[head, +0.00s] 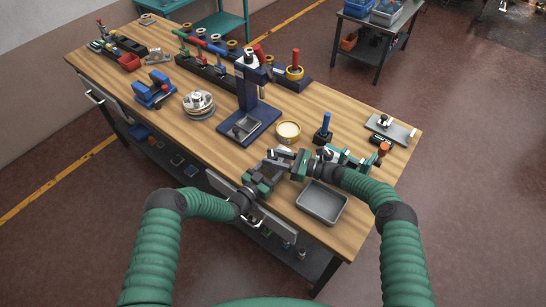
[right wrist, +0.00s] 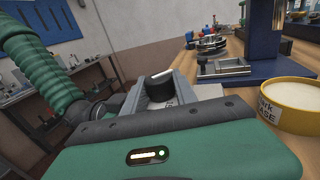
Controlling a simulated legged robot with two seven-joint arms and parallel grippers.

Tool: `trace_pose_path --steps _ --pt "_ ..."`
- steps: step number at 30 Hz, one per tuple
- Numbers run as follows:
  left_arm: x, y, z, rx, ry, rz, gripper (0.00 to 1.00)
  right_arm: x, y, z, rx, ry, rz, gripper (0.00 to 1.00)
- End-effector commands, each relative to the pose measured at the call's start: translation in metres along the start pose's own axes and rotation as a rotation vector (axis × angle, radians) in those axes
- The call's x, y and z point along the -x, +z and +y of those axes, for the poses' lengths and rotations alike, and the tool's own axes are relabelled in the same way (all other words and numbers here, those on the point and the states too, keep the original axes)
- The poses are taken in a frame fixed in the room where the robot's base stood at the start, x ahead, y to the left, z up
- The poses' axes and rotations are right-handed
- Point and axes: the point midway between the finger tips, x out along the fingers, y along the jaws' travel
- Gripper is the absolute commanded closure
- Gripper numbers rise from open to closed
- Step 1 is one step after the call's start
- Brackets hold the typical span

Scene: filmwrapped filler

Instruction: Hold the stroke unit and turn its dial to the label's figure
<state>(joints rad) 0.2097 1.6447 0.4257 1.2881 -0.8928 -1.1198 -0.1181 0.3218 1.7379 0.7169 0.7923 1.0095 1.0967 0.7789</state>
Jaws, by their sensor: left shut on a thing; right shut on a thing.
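My left gripper (head: 262,178) and right gripper (head: 298,164) meet over the front part of the wooden bench. The stroke unit is mostly hidden between them in the head view. In the right wrist view a dark round dial (right wrist: 159,80) with a pale bar on top sits between the grey fingers of my right gripper (right wrist: 172,92). My right gripper is shut on this dial. My left gripper is shut on the unit's body, on the far side. The label and the dial's figures are too small or hidden to read.
An empty grey tray (head: 321,203) lies at the bench's front edge. A yellow tin (head: 288,139) and a blue press (head: 250,100) stand behind the grippers. A blue-handled tool (head: 324,130) stands to the right. A drawer below the left gripper is open.

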Motion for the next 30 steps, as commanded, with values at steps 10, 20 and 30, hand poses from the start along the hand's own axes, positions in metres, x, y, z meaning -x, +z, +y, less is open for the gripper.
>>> trace_pose_path --steps 10,20,30 --pt "0.001 0.003 0.001 0.001 0.001 -0.005 0.96 0.001 -0.001 -0.002 0.001 -0.006 0.003 0.44" --pt "0.001 0.003 0.001 0.001 0.001 -0.006 0.96 0.025 -0.001 -0.002 -0.002 -0.006 0.002 0.44" --pt "0.001 0.003 0.000 0.002 0.001 -0.006 0.96 0.107 -0.002 -0.003 0.001 -0.008 0.003 0.44"
